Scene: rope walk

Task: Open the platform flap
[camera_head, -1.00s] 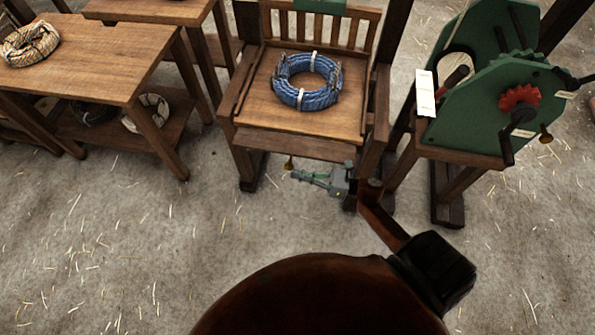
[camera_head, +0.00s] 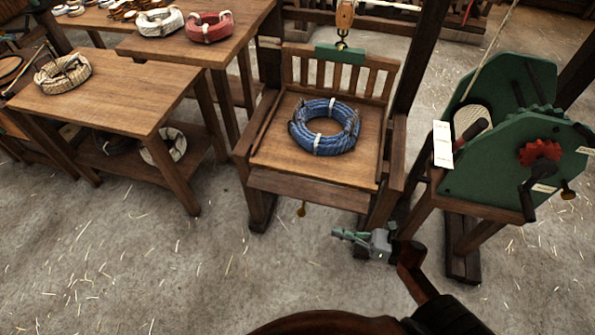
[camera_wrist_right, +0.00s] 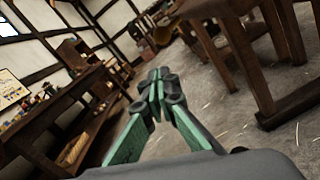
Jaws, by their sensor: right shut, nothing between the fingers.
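The wooden platform (camera_head: 272,150) is a slatted-back frame with a blue rope coil (camera_head: 325,127) lying on it. A plain wooden board, which looks like the flap (camera_head: 310,188), runs along its front edge. A small brass knob (camera_head: 301,208) hangs just below that board. My right gripper (camera_head: 337,233) is low in front of the platform's right front leg, right of the knob and apart from it. Its green fingers are shut and empty; in the right wrist view the fingertips (camera_wrist_right: 158,76) meet. My left gripper is out of view.
A green crank machine (camera_head: 490,160) with a red gear stands close on the right. A wooden table (camera_head: 120,100) with rope coils stands on the left. The straw-strewn floor (camera_head: 170,280) in front is clear. A pulley block (camera_head: 345,15) hangs behind the platform.

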